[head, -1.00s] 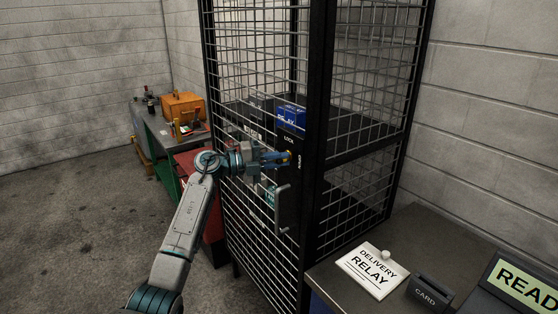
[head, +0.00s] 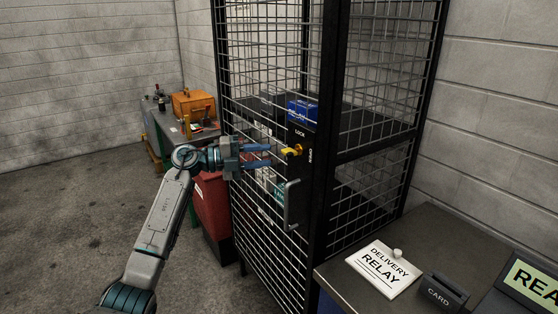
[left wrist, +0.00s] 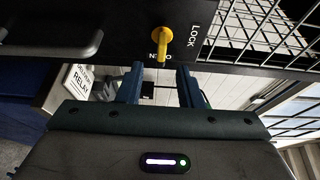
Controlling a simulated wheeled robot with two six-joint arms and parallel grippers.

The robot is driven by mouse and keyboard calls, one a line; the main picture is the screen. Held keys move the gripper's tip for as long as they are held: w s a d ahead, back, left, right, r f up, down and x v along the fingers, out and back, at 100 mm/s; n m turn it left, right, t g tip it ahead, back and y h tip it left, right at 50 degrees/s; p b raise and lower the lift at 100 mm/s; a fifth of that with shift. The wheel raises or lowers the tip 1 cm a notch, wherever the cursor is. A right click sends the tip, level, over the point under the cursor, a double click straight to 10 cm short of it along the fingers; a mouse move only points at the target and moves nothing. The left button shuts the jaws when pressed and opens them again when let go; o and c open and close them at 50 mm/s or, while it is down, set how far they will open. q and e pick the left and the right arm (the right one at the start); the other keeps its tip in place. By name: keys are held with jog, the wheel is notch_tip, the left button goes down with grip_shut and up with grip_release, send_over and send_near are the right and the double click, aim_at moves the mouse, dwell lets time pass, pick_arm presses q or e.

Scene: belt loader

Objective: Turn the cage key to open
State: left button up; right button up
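The yellow cage key (head: 291,151) sits in the dark lock plate of the cage door, below the word LOCK and left of the word OPEN. In the left wrist view the key (left wrist: 161,42) has its bar lying over the middle of the word OPEN, with LOCK off to the right. My left gripper (head: 269,155) is open and empty, just left of the key with a small gap. In the left wrist view its two blue fingers (left wrist: 158,72) stand apart on either side below the key. My right gripper is not in view.
The cage door handle (head: 292,205) is below the key. A blue box (head: 302,111) sits on the shelf inside the mesh cage. A counter with a DELIVERY RELAY sign (head: 384,269) and CARD reader (head: 441,292) is at right. A red cabinet (head: 213,205) stands behind my left arm.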

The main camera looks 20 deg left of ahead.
pick_arm(q)
jog(key=v, duration=0.2)
jog(key=shift+s+a, duration=0.2)
jog(key=shift+a, duration=0.1)
